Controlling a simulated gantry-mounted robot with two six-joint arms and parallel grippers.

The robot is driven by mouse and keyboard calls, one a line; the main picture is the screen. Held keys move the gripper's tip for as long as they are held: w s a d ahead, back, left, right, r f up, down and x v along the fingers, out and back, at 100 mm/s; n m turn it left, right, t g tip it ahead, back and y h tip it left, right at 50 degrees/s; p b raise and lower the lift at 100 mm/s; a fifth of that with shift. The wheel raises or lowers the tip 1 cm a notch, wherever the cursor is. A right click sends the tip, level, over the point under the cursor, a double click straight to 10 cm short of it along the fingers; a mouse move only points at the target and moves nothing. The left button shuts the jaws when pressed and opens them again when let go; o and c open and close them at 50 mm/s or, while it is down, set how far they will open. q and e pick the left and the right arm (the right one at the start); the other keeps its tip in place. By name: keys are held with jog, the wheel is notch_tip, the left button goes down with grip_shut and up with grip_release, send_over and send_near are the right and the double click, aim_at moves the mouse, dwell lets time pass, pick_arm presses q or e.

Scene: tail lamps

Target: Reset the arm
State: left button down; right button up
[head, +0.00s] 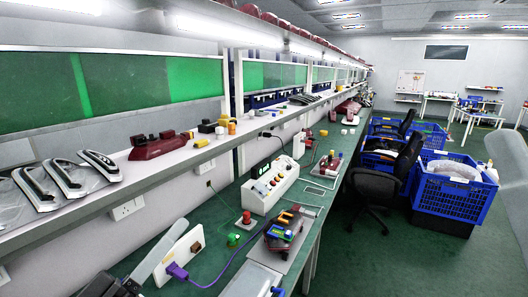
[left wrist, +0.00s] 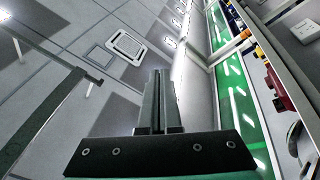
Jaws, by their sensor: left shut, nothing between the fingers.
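My left gripper (head: 181,225) comes in at the lower left of the head view, its long grey fingers pointing up and away above the green workbench (head: 215,262). In the left wrist view, the left gripper (left wrist: 160,75) has its fingers together, with nothing between them. That view looks up towards the ceiling. My right gripper is not in view.
A white power strip (head: 180,256) with a purple plug lies beside the left gripper. A white button box (head: 271,184) stands further along the bench. The shelf above holds a red lamp (head: 158,147). A black chair (head: 385,180) and blue crates (head: 455,197) stand to the right.

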pick_arm(q)
jog(key=s+d+r+m+t+p, duration=0.1)
jog(key=s+r+m+t, duration=0.15)
jog(key=r, duration=0.45)
jog(key=s+d+r+m+t+p, duration=0.1)
jog(key=s+d+r, duration=0.15)
jog(key=r, duration=0.45)
jog(key=s+a+r+t+y+p, duration=0.2)
jog(key=s+a+r+t+y, duration=0.3)
jog(key=s+a+r+y, duration=0.3)
notch_tip(320, 180, up, 36)
jog(key=d+p, duration=0.1)
jog(key=p, duration=3.4)
jog(key=shift+w+p, duration=0.2)
jog(key=shift+p, duration=0.2)
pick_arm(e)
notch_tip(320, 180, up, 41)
pick_arm(q)
jog(key=shift+g, duration=0.25)
